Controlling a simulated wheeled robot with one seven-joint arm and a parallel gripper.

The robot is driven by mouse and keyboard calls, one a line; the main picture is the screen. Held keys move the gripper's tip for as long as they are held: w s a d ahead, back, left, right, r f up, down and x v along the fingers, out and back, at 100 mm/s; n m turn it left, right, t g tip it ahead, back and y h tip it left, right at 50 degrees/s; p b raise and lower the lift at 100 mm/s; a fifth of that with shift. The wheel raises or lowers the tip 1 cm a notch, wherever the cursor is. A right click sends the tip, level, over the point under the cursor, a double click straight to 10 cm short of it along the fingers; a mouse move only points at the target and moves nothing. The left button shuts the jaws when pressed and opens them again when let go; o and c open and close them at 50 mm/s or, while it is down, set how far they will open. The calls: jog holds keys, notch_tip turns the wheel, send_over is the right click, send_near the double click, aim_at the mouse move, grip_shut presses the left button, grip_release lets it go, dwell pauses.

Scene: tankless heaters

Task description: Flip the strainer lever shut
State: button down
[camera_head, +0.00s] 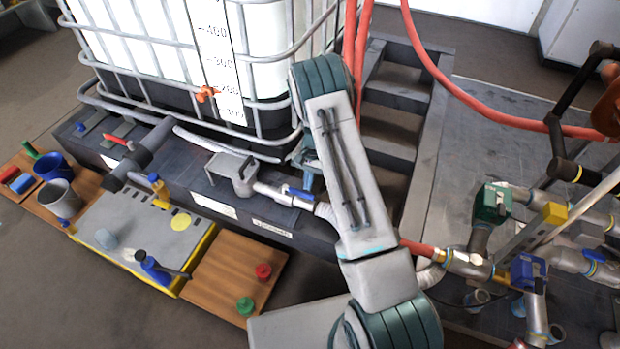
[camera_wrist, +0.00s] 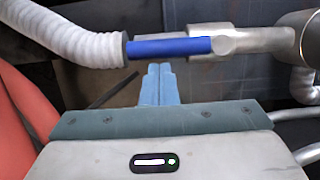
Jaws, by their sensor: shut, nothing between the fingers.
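The blue lever (camera_head: 299,193) sits on a grey metal pipe beside the strainer body (camera_head: 238,175), in front of the tank. In the wrist view the blue lever (camera_wrist: 170,48) lies lengthwise along the pipe, with its pivot at the right end. My gripper (camera_wrist: 158,68) is shut and empty, its blue fingertips together just below the lever's middle in the picture. Whether they touch it I cannot tell. In the head view my gripper (camera_head: 309,184) is close to the lever, partly hidden by my arm.
A white ribbed hose (camera_wrist: 70,42) joins the pipe on the left in the wrist view. The caged tank (camera_head: 180,60) stands behind. Steps (camera_head: 390,120) and red hoses (camera_head: 450,75) are to the right. A wooden board (camera_head: 235,270) with red and green knobs lies at front left.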

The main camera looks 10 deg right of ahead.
dwell(0.4)
jog(key=shift+s+m, duration=0.25)
jog(key=shift+m, duration=0.15)
